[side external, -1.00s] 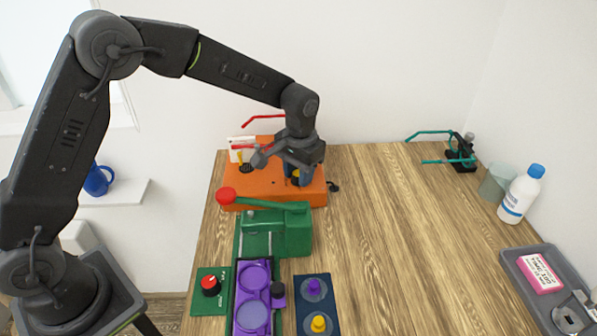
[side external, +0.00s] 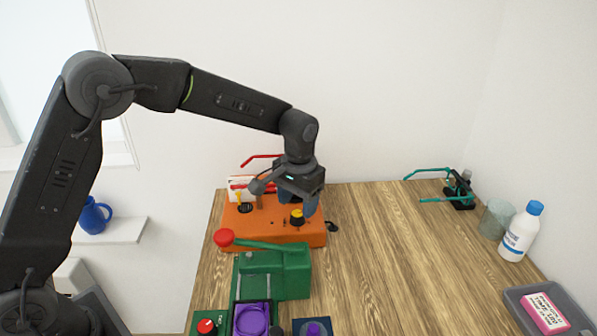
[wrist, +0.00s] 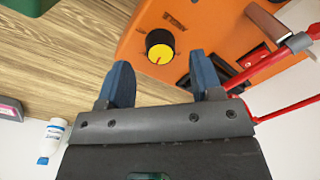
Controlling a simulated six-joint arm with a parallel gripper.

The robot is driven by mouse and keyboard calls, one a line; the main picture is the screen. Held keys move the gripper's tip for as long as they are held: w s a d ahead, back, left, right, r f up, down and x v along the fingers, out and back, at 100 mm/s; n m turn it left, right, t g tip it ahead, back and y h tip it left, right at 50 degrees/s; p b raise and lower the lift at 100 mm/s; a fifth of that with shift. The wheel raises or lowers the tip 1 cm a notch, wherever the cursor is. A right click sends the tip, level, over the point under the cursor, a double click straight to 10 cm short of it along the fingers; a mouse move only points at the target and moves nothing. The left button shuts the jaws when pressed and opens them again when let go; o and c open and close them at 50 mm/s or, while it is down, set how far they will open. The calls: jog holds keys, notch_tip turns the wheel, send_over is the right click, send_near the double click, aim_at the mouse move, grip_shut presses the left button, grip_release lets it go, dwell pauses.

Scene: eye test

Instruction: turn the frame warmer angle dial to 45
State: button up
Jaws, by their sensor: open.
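The frame warmer looks to be the orange box (side external: 270,233) at the back left of the table. On its top is a black dial with a yellow face (side external: 297,216), which also shows in the wrist view (wrist: 160,45). A short dark mark shows on the yellow face, but I cannot read the angle. My gripper (side external: 308,210) is above the box by the dial. In the wrist view its two blue fingers (wrist: 158,62) are apart, with the dial beyond the gap between their tips. They do not appear to grip it.
A green press with a red knob (side external: 224,237) stands in front of the box. Red glasses arms (wrist: 270,70) lie close beside my gripper. Teal glasses (side external: 440,198), a cup (side external: 496,219) and a white bottle (side external: 519,235) stand at right. The middle table is clear.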

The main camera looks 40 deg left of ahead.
aim_at(297, 213)
notch_tip(297, 213, up, 10)
jog(key=shift+d+r, duration=0.2)
jog(key=shift+r, duration=0.05)
jog(key=f+n, duration=1.3)
jog(key=shift+a+f+n+h, duration=0.3)
jog(key=shift+f, duration=0.05)
dwell(0.5)
jog(key=shift+c, duration=0.4)
jog(key=c, duration=0.9)
jog(key=shift+o, duration=0.2)
